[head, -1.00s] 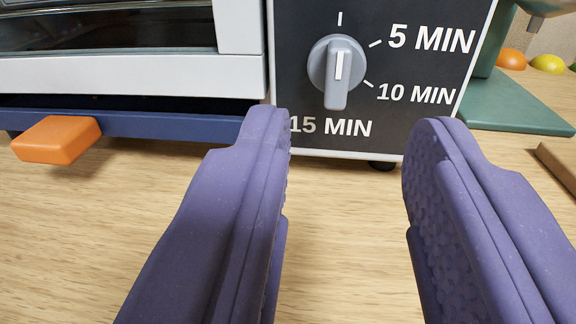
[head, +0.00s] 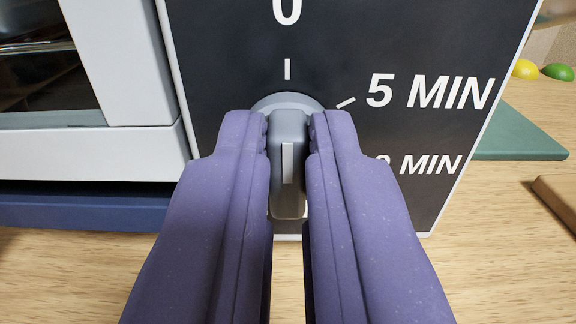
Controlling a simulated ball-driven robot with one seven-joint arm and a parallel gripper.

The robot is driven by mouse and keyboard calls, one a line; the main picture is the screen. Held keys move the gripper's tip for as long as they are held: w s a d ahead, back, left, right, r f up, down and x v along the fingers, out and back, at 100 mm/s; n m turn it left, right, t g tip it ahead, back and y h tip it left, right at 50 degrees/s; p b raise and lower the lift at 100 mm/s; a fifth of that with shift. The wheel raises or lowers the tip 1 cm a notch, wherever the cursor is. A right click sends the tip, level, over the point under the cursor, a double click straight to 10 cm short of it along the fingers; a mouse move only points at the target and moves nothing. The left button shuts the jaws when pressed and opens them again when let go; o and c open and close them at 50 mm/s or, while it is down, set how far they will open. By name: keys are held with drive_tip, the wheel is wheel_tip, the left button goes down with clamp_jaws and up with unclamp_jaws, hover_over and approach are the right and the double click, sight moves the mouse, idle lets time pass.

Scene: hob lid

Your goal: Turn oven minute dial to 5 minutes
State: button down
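The grey minute dial (head: 288,150) is on the oven's black control panel (head: 225,50). Its white pointer line is vertical, in line with the tick under the 0 (head: 287,10). The 5 MIN label (head: 430,92) and its tick are to the upper right of the dial. The 10 MIN label is partly hidden by my right finger, and the 15 MIN label is not visible. My gripper (head: 288,125) has its two purple fingers on either side of the dial's raised handle, closed in on it. They appear to touch it on both sides.
The oven's light front frame (head: 120,70) and glass are at left, above a dark blue strip (head: 85,212). A green board (head: 520,130) with a yellow and a green fruit behind it is at right. A brown wooden edge (head: 560,200) lies on the table at the right.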

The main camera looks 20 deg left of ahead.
drive_tip(key=shift+m, duration=0.4)
drive_tip(key=m, duration=1.1)
drive_tip(key=shift+w+d+f, duration=0.1)
drive_tip(key=shift+d+f, duration=0.15)
drive_tip(key=shift+d, duration=0.1)
idle(0.4)
drive_tip(key=c, duration=1.2)
unclamp_jaws()
drive_tip(key=shift+o, duration=0.2)
drive_tip(key=p+v, duration=0.1)
drive_tip(key=v, duration=0.6)
drive_tip(key=shift+s, duration=0.35)
